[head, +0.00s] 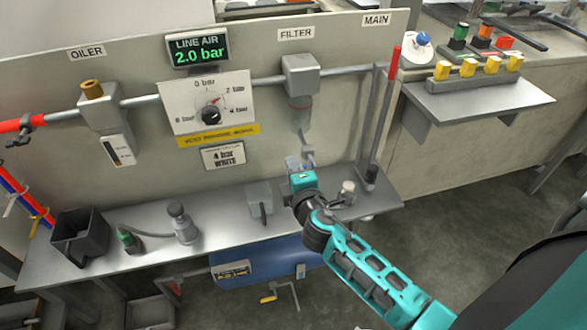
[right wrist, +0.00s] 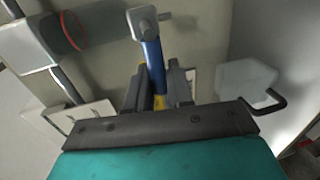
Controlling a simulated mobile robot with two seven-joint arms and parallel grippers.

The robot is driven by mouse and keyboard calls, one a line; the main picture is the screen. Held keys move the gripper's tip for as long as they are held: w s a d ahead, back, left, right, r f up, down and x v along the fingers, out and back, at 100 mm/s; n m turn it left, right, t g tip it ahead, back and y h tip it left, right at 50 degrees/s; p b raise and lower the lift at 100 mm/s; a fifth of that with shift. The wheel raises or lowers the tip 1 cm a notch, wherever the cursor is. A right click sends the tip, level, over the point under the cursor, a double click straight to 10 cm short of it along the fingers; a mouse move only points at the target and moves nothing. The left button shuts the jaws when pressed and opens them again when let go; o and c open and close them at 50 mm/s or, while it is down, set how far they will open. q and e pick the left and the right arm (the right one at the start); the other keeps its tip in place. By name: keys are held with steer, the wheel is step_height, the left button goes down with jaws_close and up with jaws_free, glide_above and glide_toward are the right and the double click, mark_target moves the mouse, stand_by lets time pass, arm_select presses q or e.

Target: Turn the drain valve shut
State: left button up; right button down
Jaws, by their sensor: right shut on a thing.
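The drain valve (head: 308,150) is a small grey fitting below the filter (head: 300,78) on the panel. In the right wrist view it shows as a grey block (right wrist: 143,20) with a blue lever (right wrist: 153,66) extending from it toward my gripper. My right gripper (head: 299,163) is at the valve, reaching in from the lower right. In the right wrist view its two dark fingers (right wrist: 157,86) are shut on the blue lever, one on each side. My left gripper is not in view.
A metal shelf (head: 150,260) runs below the panel. A red-handled lever (head: 387,95) stands right of the valve. A blue tank (head: 270,257) lies under the shelf.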

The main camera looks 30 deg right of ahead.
steer(key=c, duration=1.2)
jaws_free()
steer(key=shift+o, duration=0.2)
steer(key=shift+s, duration=0.15)
steer(key=v, duration=1.2)
steer(key=shift+s, duration=0.35)
steer(key=shift+a+r, duration=0.1)
steer(key=shift+a, duration=0.05)
